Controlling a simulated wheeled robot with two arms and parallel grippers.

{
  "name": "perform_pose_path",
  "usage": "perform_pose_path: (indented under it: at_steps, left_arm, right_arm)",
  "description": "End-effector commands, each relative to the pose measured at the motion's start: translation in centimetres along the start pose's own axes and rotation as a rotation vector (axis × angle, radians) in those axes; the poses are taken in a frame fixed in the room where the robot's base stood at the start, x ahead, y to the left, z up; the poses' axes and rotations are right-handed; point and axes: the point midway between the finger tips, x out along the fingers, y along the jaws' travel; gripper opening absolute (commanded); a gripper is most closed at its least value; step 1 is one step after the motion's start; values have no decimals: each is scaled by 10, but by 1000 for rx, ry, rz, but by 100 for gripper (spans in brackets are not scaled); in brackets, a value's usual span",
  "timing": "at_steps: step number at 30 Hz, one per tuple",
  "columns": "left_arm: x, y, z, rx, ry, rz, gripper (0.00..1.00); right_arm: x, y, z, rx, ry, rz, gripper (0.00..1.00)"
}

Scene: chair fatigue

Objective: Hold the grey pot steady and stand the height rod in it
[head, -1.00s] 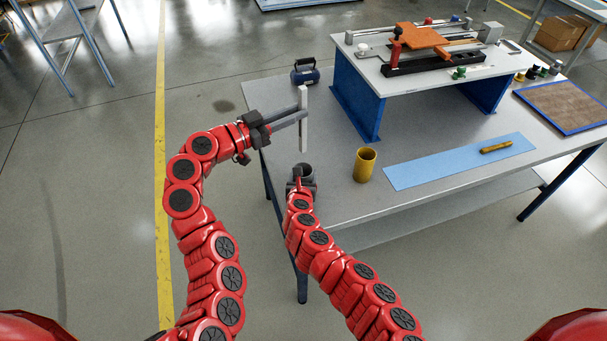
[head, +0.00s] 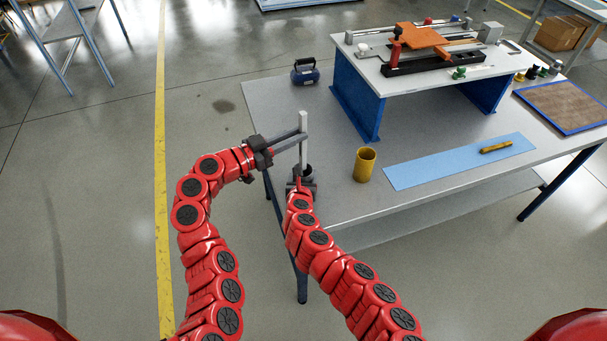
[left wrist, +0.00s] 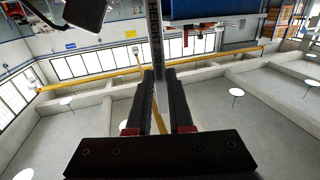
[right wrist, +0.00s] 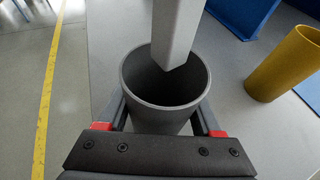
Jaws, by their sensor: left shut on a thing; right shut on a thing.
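The height rod (head: 303,126) is a light grey upright bar. My left gripper (head: 302,136) is shut on it around its middle; in the left wrist view the rod (left wrist: 157,50) stands between the fingers with "HEIGHT" lettering on it. The grey pot (right wrist: 140,85) stands on the table's near left corner. My right gripper (right wrist: 165,118) is shut on the pot, one finger on each side. In the right wrist view the rod's lower end (right wrist: 178,40) is over the pot's mouth, toward its far right side. Whether it is inside the rim I cannot tell.
A yellow cup (head: 365,165) stands right of the pot. A blue mat (head: 440,168) with a yellow piece (head: 496,147) lies further right. A blue-legged raised platform (head: 358,95) stands behind. A dark blue weight (head: 305,73) sits at the table's back left.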

Motion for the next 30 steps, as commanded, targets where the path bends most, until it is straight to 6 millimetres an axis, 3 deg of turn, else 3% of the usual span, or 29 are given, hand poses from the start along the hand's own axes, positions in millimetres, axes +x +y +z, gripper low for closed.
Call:
perform_pose_path:
  at_steps: [18, 29, 30]
  left_arm:
    - [0, 0, 42, -2, 1, -1, 0]
    - [0, 0, 46, -1, 2, -2, 0]
    - [0, 0, 46, -1, 2, -2, 23]
  right_arm:
    - [0, 0, 0, 0, 0, 0, 7]
    - [0, 0, 0, 0, 0, 0, 7]
    - [0, 0, 0, 0, 0, 0, 7]
